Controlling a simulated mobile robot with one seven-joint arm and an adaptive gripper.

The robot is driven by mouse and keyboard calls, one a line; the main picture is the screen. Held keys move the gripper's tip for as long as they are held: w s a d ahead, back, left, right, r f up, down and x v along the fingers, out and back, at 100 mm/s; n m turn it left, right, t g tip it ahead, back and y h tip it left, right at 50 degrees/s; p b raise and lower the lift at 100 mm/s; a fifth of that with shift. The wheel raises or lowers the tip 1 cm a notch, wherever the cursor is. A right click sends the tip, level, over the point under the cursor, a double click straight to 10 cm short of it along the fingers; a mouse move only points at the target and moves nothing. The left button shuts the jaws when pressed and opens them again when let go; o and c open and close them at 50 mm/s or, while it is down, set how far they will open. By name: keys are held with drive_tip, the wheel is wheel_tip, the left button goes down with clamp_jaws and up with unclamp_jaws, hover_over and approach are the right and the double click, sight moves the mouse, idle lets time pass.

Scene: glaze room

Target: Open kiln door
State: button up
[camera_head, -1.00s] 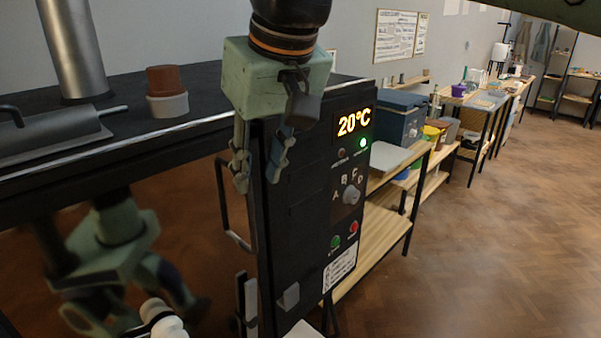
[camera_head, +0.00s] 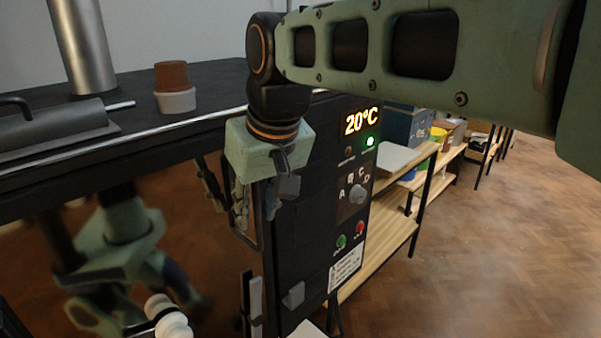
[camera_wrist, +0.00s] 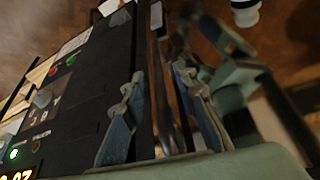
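The black kiln (camera_head: 309,217) stands at centre, its panel lit with 20°C. Its glossy brown door (camera_head: 185,235) is at left, looks shut, and mirrors my arm. A thin dark handle (camera_head: 246,241) stands out near the door's right edge. My gripper (camera_head: 256,212) points down at the handle's height, its upper part hiding some of it. In the wrist view my gripper (camera_wrist: 160,115) has its two fingers apart, with a dark upright bar, seemingly the handle, between them. Gaps show beside the bar; contact cannot be told.
A brown and grey stacked pot (camera_head: 174,90) and a metal flue (camera_head: 82,50) stand on the kiln top. Wooden shelves (camera_head: 385,240) stand close to the kiln's right. The wooden floor (camera_head: 490,240) at right is clear.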

drive_tip(key=shift+c, duration=0.2)
clamp_jaws()
